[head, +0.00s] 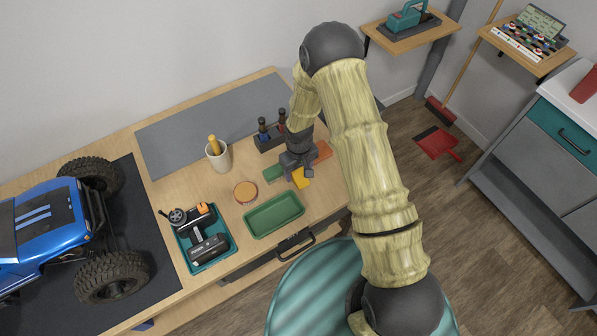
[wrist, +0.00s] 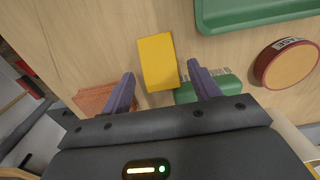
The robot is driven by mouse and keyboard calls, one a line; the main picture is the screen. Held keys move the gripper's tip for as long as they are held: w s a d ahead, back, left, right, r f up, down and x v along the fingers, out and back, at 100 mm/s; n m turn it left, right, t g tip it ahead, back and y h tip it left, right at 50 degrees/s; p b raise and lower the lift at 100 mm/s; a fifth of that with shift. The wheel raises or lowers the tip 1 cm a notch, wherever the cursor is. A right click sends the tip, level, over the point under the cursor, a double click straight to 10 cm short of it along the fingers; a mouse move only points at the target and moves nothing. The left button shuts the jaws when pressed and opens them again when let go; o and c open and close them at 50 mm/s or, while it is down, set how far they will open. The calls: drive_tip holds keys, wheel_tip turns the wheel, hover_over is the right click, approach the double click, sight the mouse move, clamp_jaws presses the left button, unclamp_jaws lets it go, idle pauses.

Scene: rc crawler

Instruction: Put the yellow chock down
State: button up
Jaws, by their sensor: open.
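The yellow chock (head: 301,178) lies on the wooden bench top, just in front of my gripper (head: 294,170). In the wrist view the yellow chock (wrist: 158,62) lies between and slightly beyond the two fingertips of my gripper (wrist: 162,78). The fingers are apart, with a gap on the left side and a smaller one on the right. No finger appears to grip the chock. Its near end is close to the line of the fingertips.
A green brush (head: 273,172) and an orange-brown block (head: 322,151) flank the chock closely. A green tray (head: 273,214), a round tape-like disc (head: 246,192), a cup (head: 218,158), a teal tool tray (head: 203,240) and a dark holder (head: 269,140) stand nearby.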

sight(300, 174)
wheel_tip(300, 174, up, 11)
drive_tip(key=b, duration=0.2)
drive_tip(key=shift+f, duration=0.1)
idle(0.6)
drive_tip(key=s+d+r+m+t, duration=0.2)
drive_tip(key=s+d+r+m, duration=0.4)
drive_tip(key=s+d+r, duration=0.8)
wheel_tip(300, 174, up, 2)
drive_tip(key=shift+s+d+t, duration=0.25)
drive_tip(key=shift+d+t, duration=0.05)
drive_tip(key=shift+d, duration=0.25)
drive_tip(key=shift+o, duration=0.5)
